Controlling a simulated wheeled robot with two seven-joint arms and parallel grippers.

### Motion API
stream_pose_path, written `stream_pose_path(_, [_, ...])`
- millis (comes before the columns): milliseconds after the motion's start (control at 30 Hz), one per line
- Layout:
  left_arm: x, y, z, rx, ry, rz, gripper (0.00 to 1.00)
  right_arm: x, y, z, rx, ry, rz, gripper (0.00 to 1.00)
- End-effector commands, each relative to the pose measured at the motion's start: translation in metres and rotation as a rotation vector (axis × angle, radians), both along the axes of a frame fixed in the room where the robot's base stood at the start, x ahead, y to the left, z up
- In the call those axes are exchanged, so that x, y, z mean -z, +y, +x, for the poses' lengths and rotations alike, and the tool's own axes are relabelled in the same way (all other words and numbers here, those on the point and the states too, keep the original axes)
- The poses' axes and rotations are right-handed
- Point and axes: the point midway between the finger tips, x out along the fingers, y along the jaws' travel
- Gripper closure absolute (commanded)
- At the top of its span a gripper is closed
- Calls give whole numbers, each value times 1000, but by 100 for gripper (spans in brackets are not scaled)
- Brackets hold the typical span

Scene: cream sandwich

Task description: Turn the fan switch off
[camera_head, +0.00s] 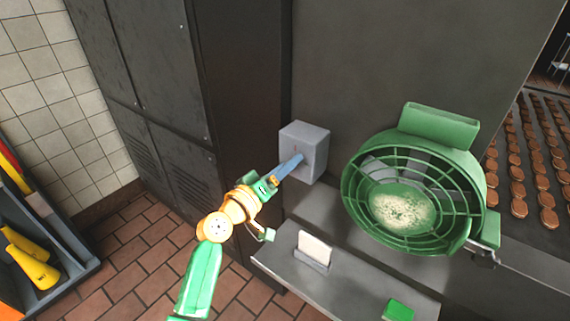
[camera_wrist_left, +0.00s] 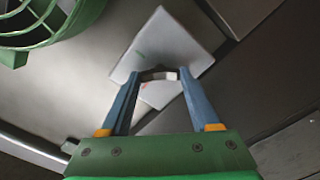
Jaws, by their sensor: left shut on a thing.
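The switch is a grey box (camera_head: 312,141) fixed on the dark wall, left of the green fan (camera_head: 481,190). My left gripper (camera_head: 299,160) reaches its front face from the lower left. In the left wrist view, the switch box (camera_wrist_left: 172,38) is tilted, with a green mark and a red mark on its face. The fan's green cage also shows at the upper left of the wrist view (camera_wrist_left: 45,25). My right gripper is out of view.
A metal shelf (camera_head: 345,285) below the switch carries a white card in a holder (camera_head: 314,247) and a green block (camera_head: 398,310). Rows of brown biscuits (camera_head: 530,160) lie at the far right. A dark cabinet (camera_head: 165,85) stands left.

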Motion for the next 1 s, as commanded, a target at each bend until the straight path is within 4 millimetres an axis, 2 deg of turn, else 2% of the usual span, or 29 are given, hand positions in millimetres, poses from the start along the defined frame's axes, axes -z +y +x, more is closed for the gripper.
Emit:
stream_pose_path(600, [0,0,0,2,325,-443,93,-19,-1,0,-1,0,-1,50])
stream_pose_path(1000, [1,0,0,3,441,-603,93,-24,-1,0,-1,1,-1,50])
